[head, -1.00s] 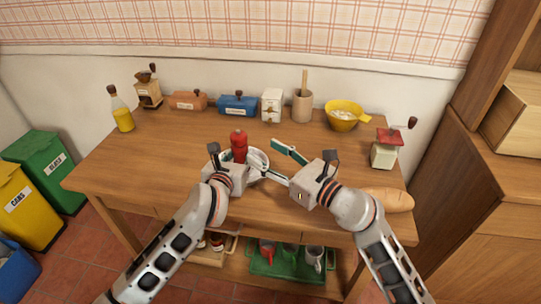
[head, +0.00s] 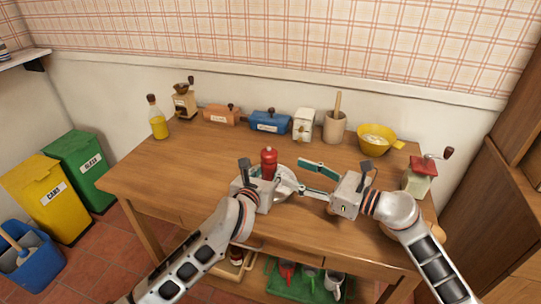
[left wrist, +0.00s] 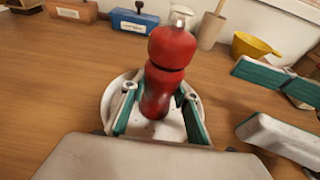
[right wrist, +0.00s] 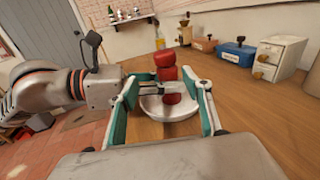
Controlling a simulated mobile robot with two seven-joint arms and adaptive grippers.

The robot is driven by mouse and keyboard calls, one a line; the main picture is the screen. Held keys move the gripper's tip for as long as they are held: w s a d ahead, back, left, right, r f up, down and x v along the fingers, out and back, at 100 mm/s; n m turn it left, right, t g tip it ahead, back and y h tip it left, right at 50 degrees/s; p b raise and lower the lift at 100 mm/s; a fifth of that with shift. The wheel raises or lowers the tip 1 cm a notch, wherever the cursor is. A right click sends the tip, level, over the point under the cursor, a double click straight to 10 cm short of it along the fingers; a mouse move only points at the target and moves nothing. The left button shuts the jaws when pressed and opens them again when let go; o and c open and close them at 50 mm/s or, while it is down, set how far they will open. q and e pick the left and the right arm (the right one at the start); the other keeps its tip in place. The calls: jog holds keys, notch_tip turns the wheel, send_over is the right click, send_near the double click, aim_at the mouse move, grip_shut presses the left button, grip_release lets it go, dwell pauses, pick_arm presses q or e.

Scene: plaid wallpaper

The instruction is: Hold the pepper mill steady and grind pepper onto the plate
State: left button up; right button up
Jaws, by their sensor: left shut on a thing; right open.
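The red pepper mill (head: 268,160) is upright over the white plate (head: 284,181), near the middle of the table. It also shows in the left wrist view (left wrist: 168,62), with dark specks on the plate (left wrist: 112,108) around it. My left gripper (left wrist: 155,105) is shut around the mill's lower body. My right gripper (head: 308,177) is open and empty, just right of the mill and plate, its fingers pointing at them. In the right wrist view the mill (right wrist: 166,72) stands beyond the open fingers. Whether the mill's base touches the plate is hidden.
Along the back stand an oil bottle (head: 158,122), a wooden grinder (head: 185,100), orange (head: 222,115) and blue (head: 270,124) boxes, a white box (head: 303,125), a utensil holder (head: 335,127) and a yellow bowl (head: 376,137). A red-topped grinder (head: 420,178) stands right. The table's left part is clear.

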aim_at(276, 157)
jog(key=shift+n+g+y, duration=0.5)
jog(key=shift+g+y, duration=0.2)
jog(key=shift+g, duration=0.1)
jog(key=w+a, duration=0.4)
jog(key=a, duration=0.1)
jog(key=w+a+r, duration=0.1)
jog(key=w+a, duration=0.2)
jog(key=c, duration=1.1)
